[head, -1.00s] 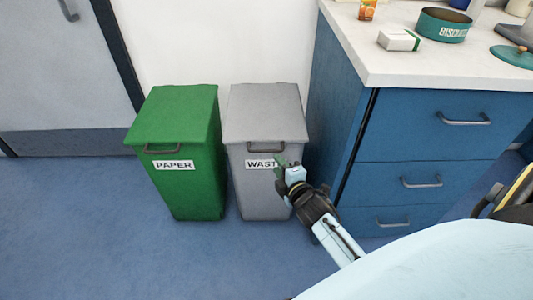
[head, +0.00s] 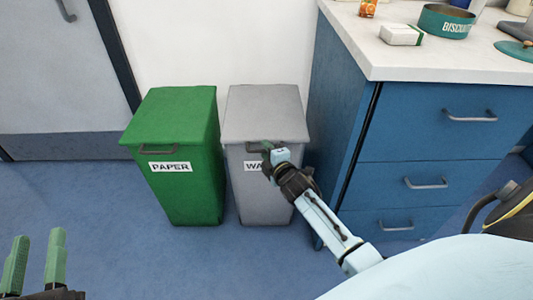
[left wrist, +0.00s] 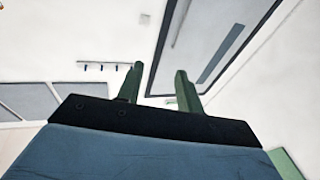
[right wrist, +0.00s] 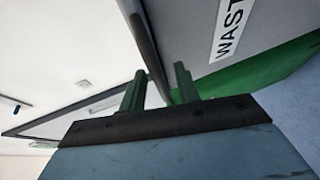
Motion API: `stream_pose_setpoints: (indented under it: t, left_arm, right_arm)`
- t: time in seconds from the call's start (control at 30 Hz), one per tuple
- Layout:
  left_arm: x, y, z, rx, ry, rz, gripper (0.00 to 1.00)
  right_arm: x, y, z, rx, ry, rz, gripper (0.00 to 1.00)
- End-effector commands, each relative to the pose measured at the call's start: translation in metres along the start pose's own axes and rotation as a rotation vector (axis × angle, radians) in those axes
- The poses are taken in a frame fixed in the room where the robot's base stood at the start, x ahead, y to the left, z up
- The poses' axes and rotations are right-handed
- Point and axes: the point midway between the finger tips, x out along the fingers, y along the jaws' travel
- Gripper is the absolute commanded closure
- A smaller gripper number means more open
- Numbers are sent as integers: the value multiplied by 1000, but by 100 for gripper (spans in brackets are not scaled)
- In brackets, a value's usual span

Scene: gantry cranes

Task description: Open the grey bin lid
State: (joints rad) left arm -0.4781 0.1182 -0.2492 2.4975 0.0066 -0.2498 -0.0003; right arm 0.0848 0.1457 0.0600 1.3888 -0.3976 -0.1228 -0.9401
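The grey bin (head: 240,195) stands against the wall, with a label partly hidden by my right gripper. Its lid (head: 264,115) lies shut on top. A dark handle at the lid's front edge is mostly covered by my right gripper (head: 267,153). In the right wrist view, my right gripper (right wrist: 160,88) has its green fingers apart. A dark bar (right wrist: 147,45), apparently the handle, shows just beyond and between them; I cannot tell whether they touch. My left gripper (head: 35,262) is open and empty at the bottom left, also open in the left wrist view (left wrist: 160,85).
A green bin (head: 185,195) labelled PAPER stands close left of the grey bin. A blue drawer cabinet (head: 430,130) with a white top (head: 365,55) stands close to its right. The blue floor in front is clear. A grey door (head: 50,60) is at the left.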

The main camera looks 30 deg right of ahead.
Motion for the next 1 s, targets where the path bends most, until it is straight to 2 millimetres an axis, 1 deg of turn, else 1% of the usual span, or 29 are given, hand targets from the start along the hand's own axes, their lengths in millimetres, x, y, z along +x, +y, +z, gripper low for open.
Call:
stream_pose_setpoints:
  t: [0.17, 0.43, 0.67, 0.7, 1.0]
  left_arm:
    - [0, 2, -8, -2, 52, 4, 64]
    - [0, 2, -10, -3, 57, 4, 64]
    - [0, 2, -9, -2, 56, 4, 64]
    - [0, 2, -9, -2, 56, 4, 64]
    - [0, 1, -9, -2, 55, 3, 64]
  right_arm:
    - [5, 0, 0, -1, 0, 1, 68]
    - [5, 1, 0, -1, 0, 1, 68]
    - [5, 0, 0, -1, 0, 0, 98]
    - [5, 0, 0, -1, 0, 1, 100]
    - [5, 1, 0, 0, 0, 0, 100]
